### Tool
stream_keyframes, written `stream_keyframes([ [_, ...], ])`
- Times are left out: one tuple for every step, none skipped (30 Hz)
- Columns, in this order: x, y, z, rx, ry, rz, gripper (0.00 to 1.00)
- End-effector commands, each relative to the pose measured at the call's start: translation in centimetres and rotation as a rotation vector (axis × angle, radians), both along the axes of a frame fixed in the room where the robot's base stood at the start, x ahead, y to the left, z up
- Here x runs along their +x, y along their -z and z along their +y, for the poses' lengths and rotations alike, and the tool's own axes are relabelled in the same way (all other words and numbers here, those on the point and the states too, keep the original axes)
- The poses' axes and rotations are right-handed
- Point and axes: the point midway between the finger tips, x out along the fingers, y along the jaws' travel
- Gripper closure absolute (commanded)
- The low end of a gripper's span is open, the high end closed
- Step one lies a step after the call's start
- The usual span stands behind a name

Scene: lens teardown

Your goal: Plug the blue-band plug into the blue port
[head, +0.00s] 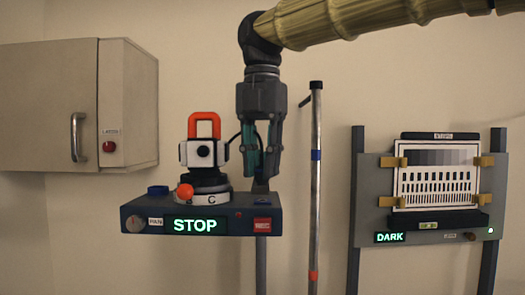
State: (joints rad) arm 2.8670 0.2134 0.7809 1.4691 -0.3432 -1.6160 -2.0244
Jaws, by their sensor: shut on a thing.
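My gripper (259,165) points down, with teal-lined fingers, above the right end of the dark console (140,228). It is shut on a small dark piece, apparently the plug, mostly hidden between the fingers. I cannot make out its blue band. A thin black cable arcs between the white camera cube (198,153) and the gripper. A blue round part (158,190) sits on the console's top left; I cannot tell whether it is a port. The fingertips appear just above or behind the console's top.
The cube carries an orange handle (204,123) and stands on a round base beside a red-orange ball (184,191). A pole (315,185) with a blue band stands close right of my gripper. A chart board (371,190) stands further right. A cabinet (60,110) hangs left.

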Motion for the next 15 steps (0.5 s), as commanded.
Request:
stream_keyframes([
  [0.1, 0.5, -0.1, -0.001, 0.001, 0.003, 0.95],
  [0.1, 0.6, -0.1, -0.001, 0.001, 0.003, 0.95],
  [0.1, 0.8, -0.1, 0.0, 0.001, 0.002, 0.95],
  [0.1, 1.0, -0.1, 0.0, 0.001, 0.002, 0.95],
  [0.1, 1.1, -0.1, 0.0, 0.001, 0.002, 0.95],
  [0.1, 1.3, -0.1, 0.0, 0.001, 0.002, 0.95],
  [0.1, 1.4, -0.1, 0.0, 0.001, 0.002, 0.95],
  [0.1, 1.4, -0.1, 0.0, 0.001, 0.002, 0.95],
  [0.1, 1.5, -0.1, -0.001, 0.001, 0.001, 0.95],
  [0.0, 1.5, -0.1, -0.001, 0.001, 0.001, 0.95],
  [0.0, 1.6, -0.1, -0.001, 0.001, 0.001, 0.95],
  [0.0, 1.6, -0.1, -0.001, 0.001, 0.001, 0.95],
  [0.0, 1.6, -0.1, -0.001, 0.001, 0.001, 0.95],
  [0.0, 1.6, 0.0, -0.001, 0.001, 0.001, 0.95],
  [0.0, 1.7, 0.0, -0.001, 0.001, 0.001, 0.95],
])
